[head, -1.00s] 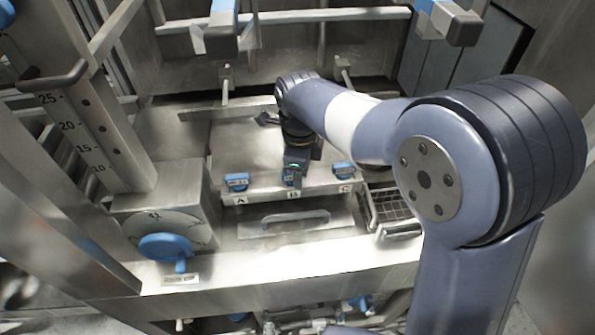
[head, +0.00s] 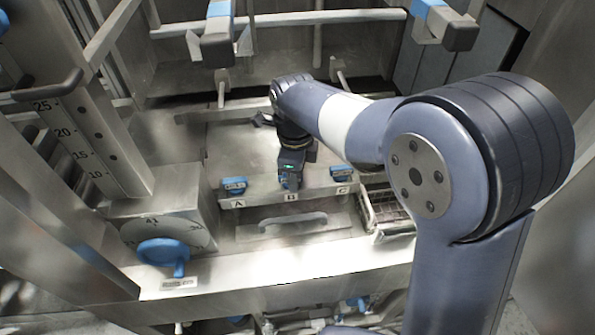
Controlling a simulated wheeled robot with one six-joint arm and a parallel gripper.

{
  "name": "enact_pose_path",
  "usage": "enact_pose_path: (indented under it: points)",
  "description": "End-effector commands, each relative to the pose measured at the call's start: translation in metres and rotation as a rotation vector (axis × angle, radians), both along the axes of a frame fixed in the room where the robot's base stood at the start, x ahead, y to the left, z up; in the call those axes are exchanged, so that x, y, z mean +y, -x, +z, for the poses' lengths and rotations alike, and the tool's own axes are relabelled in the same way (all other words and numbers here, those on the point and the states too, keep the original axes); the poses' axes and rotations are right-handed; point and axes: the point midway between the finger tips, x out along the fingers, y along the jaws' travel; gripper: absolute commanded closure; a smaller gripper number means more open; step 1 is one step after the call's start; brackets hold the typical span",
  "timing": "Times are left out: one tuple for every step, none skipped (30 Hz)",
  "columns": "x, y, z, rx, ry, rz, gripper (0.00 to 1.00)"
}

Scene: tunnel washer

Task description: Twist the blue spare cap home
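Blue caps sit on the front edge of a steel ledge above the labels A, B and C. The cap at A (head: 235,185) and the cap at C (head: 340,173) show clearly. My gripper (head: 290,184) is over the place at B, pointing down. It covers most of what is there, so the cap at B is almost wholly hidden. I cannot tell which cap is the spare. The finger gap is too small and dark to see, so I cannot tell whether the gripper is open or holds a cap.
A blue dial knob (head: 163,254) stands out at the left front. A grey handle (head: 293,222) lies below the ledge. A wire basket (head: 385,212) is right of C. Blue-and-grey brackets (head: 218,42) hang overhead. A ruled column (head: 85,140) rises at left.

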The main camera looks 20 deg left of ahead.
Motion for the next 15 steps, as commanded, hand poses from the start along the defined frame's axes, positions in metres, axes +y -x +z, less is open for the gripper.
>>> enact_pose_path:
  points:
    - [0.006, 0.006, -0.001, 0.015, -0.006, 0.002, 0.56]
    - [0.005, 0.006, 0.002, 0.015, -0.005, 0.003, 0.56]
    - [0.005, 0.006, 0.006, 0.015, -0.005, 0.003, 0.56]
    - [0.005, 0.006, 0.008, 0.015, -0.005, 0.003, 0.56]
    - [0.005, 0.006, 0.011, 0.014, -0.005, 0.003, 0.56]
    - [0.005, 0.005, 0.015, 0.013, -0.005, 0.003, 0.56]
    - [0.005, 0.005, 0.019, 0.012, -0.005, 0.003, 0.56]
    - [0.005, 0.004, 0.022, 0.012, -0.005, 0.003, 0.56]
    - [0.004, 0.004, 0.025, 0.011, -0.005, 0.003, 0.56]
    - [0.004, 0.004, 0.028, 0.011, -0.005, 0.003, 0.56]
    - [0.004, 0.004, 0.031, 0.011, -0.005, 0.003, 0.56]
    - [0.004, 0.004, 0.035, 0.01, -0.006, 0.003, 0.56]
    - [0.004, 0.004, 0.037, 0.01, -0.006, 0.003, 0.56]
    - [0.004, 0.004, 0.04, 0.01, -0.006, 0.003, 0.56]
    - [0.004, 0.003, 0.043, 0.01, -0.006, 0.003, 0.56]
